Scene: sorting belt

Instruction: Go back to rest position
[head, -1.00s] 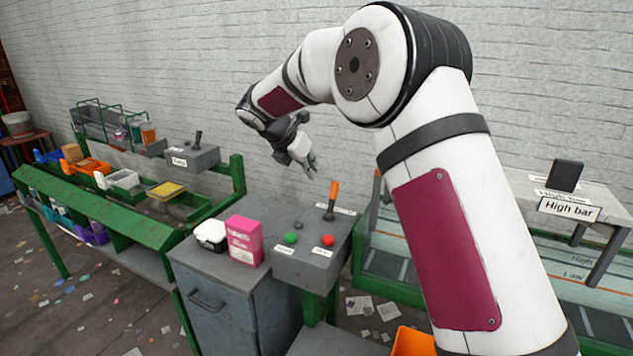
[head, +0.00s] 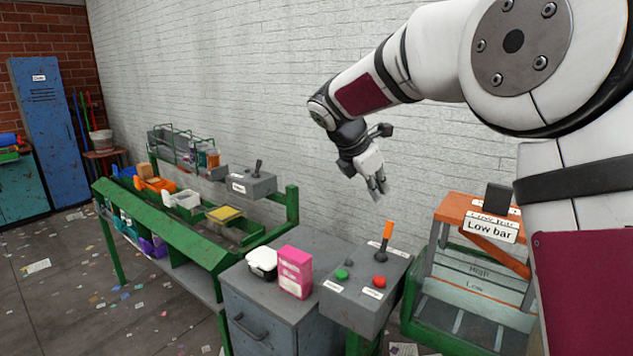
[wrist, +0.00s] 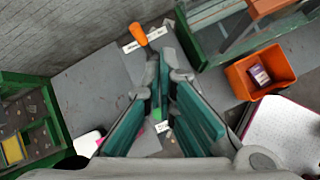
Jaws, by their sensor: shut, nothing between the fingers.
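My gripper (head: 378,188) hangs at the end of my raised arm in the head view, above the control box and in front of the white brick wall. It is empty and its fingers are shut. In the wrist view my gripper (wrist: 160,112) points down, with the grey control box below it and apart from it. The box (head: 366,300) carries an orange-handled lever (head: 387,238), a green button (head: 342,274) and a red button (head: 379,282). The lever handle also shows in the wrist view (wrist: 138,34).
A pink box (head: 295,272) and a white container (head: 262,263) stand on the grey cabinet. The green sorting bench (head: 160,225) with several bins is at left. A bar labelled "Low bar" (head: 489,231) stands at right. An orange bin (wrist: 243,80) shows in the wrist view.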

